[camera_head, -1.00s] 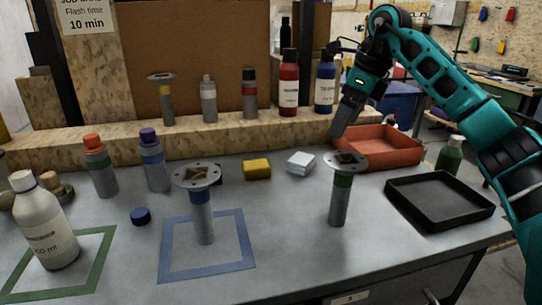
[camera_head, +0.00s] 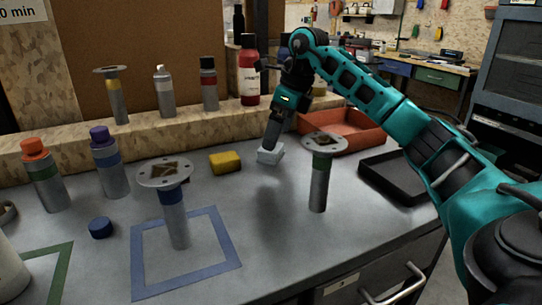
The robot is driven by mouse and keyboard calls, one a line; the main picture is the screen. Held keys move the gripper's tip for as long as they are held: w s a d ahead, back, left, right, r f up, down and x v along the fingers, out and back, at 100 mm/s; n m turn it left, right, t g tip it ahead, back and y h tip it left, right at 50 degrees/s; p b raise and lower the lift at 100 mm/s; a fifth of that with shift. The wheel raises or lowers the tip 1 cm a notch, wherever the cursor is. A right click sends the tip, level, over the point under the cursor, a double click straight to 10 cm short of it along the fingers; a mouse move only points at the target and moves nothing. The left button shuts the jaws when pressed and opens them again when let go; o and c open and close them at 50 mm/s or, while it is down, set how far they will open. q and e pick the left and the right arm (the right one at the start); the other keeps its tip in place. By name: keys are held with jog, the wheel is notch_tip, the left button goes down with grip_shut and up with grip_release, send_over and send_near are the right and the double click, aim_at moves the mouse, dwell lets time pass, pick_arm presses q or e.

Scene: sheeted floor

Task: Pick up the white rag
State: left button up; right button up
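The white rag (camera_head: 267,157) is a small folded block on the grey bench, just right of the yellow sponge. My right gripper (camera_head: 270,146) points down at the rag, with its fingertips at the rag's top and back. The fingers are seen edge-on and look like one dark bar, so whether they are apart or closed on the rag cannot be told. The rag appears to rest on the bench. My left gripper is not in view.
A flanged stand with a green band (camera_head: 318,185) stands close in front, right of the rag. A red tray (camera_head: 355,137) and a black tray (camera_head: 400,180) lie to the right. A blue-banded stand (camera_head: 175,215) stands front left.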

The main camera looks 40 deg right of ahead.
jog(key=b+x, duration=0.1)
jog(key=x, duration=0.3)
jog(key=shift+w+f+b, duration=0.2)
jog(key=shift+f+b, duration=0.2)
jog(key=shift+f, duration=0.1)
jog(key=c, duration=1)
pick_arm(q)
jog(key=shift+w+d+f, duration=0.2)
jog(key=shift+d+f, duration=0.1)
pick_arm(e)
jog(key=shift+r, duration=0.2)
pick_arm(q)
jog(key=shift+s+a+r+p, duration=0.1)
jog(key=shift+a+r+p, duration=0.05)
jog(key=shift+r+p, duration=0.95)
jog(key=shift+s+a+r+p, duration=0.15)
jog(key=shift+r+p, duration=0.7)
jog(key=shift+p, duration=0.5)
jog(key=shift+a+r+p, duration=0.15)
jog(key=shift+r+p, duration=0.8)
jog(key=shift+p, duration=0.3)
pick_arm(e)
jog(key=shift+r, duration=9.95)
